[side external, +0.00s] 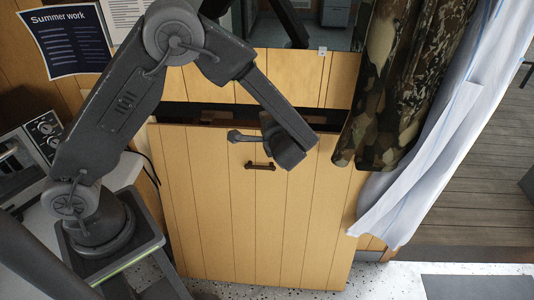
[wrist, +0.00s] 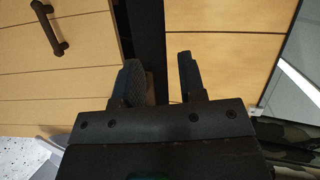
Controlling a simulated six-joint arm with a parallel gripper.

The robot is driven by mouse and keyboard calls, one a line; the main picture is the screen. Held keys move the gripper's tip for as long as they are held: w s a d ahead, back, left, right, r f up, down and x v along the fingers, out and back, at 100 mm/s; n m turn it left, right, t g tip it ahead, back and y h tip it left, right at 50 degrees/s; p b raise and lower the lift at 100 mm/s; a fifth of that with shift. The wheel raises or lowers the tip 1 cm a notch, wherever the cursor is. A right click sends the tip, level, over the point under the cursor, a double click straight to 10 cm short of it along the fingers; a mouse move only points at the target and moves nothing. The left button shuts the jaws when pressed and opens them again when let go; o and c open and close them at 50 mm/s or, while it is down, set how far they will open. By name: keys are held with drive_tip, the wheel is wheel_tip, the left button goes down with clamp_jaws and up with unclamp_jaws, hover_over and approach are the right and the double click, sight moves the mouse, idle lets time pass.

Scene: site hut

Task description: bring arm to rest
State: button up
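My gripper (side external: 268,128) hangs in front of the wooden cabinet, close to the dark gap above its lower panel, in the side view. In the wrist view, the two dark fingers of my gripper (wrist: 161,66) stand apart with a clear space between them, and nothing shows held. My arm is bent, with its elbow high and its forearm sloping down to the right. The lower wooden panel (side external: 225,220) has a dark handle (side external: 259,165), just below my gripper. The handle also shows at the upper left in the wrist view (wrist: 49,29). I cannot tell whether my gripper touches the panel.
A camouflage cloth (side external: 395,80) and a white curtain (side external: 425,160) hang to the right. A grey appliance with knobs (side external: 35,145) stands at the left. A poster (side external: 68,40) is on the wall behind my arm. The speckled floor in front of the panel is clear.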

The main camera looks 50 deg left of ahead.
drive_tip(key=s+a+r+n+g+h, duration=0.1)
drive_tip(key=s+r+n+g+h, duration=0.2)
drive_tip(key=s, duration=0.4)
drive_tip(key=s+a+r+n+g+h, duration=0.1)
drive_tip(key=s+r+g+h, duration=0.15)
drive_tip(key=s+r, duration=0.35)
drive_tip(key=s+d+r+n+t+h, duration=0.1)
drive_tip(key=s+d+r+t+h, duration=0.3)
drive_tip(key=s, duration=0.7)
drive_tip(key=d+r+h, duration=0.2)
drive_tip(key=d+h, duration=0.1)
drive_tip(key=h, duration=0.1)
drive_tip(key=shift+d+r, duration=0.15)
